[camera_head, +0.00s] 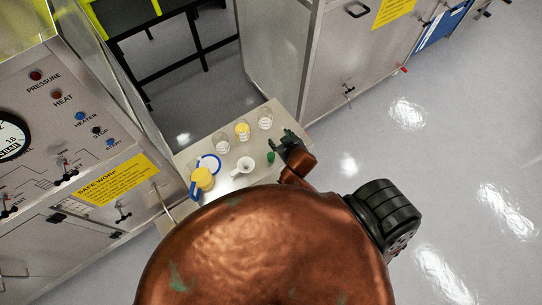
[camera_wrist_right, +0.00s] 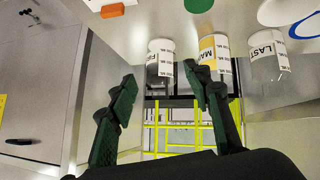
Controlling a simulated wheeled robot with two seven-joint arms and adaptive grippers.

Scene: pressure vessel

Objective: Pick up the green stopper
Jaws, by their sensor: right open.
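The small green stopper (camera_head: 271,157) stands on the grey table (camera_head: 215,126), just left of my right gripper (camera_head: 289,139) in the head view. In the right wrist view, a dark green piece that looks like the stopper (camera_wrist_right: 198,5) shows at the top edge, partly cut off. My right gripper's two green fingers (camera_wrist_right: 166,90) are spread apart with nothing held between them. The fingers are apart from the stopper. My left gripper is not in view.
Three labelled beakers (camera_head: 242,130) stand along the table's back edge, one with yellow content. A white funnel (camera_head: 244,166), a blue-rimmed white dish (camera_head: 209,163) and a yellow container (camera_head: 202,179) are further left. A metal control panel (camera_head: 60,130) stands left; open floor lies right.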

